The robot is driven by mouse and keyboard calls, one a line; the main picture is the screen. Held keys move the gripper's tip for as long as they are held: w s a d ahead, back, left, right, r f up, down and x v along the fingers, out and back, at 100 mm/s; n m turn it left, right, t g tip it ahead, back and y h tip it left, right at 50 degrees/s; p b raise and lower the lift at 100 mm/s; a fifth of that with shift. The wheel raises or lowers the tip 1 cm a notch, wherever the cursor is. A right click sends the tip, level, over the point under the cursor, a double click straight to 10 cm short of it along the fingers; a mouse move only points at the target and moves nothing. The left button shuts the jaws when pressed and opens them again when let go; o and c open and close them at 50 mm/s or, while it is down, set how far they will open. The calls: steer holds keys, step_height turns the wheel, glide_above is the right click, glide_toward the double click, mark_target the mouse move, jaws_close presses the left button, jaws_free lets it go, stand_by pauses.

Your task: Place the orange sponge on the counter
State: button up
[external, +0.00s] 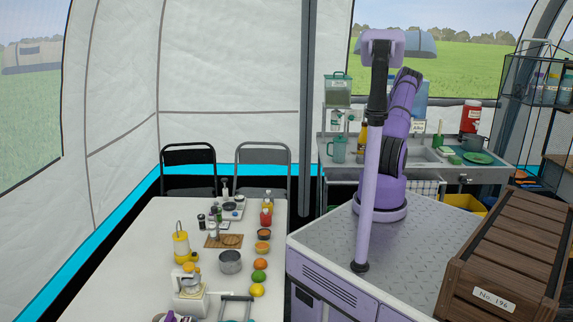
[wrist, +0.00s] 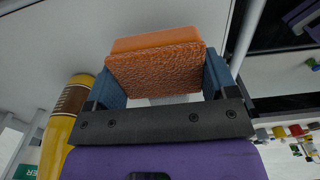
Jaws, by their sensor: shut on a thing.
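The orange sponge (wrist: 155,66) is held between the two blue fingers of my gripper (wrist: 160,78) in the wrist view. My gripper is shut on it, with one finger at each side. In the external view my arm rises from its base and its far end points toward the back; the gripper and sponge are hidden there. The counter (external: 352,161) with a sink stands behind my arm. A yellow bottle (wrist: 66,122) with a brown label is close beside the gripper's left side in the wrist view.
On the counter are a teal pitcher (external: 338,148), a yellow bottle (external: 363,134), a green plate (external: 478,158), a pot (external: 475,143) and a red container (external: 471,118). A white table (external: 150,245) at left holds many items. A wooden crate (external: 515,250) stands at right.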

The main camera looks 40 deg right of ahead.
steer(key=shift+f, duration=1.4)
steer(key=shift+f, duration=0.2)
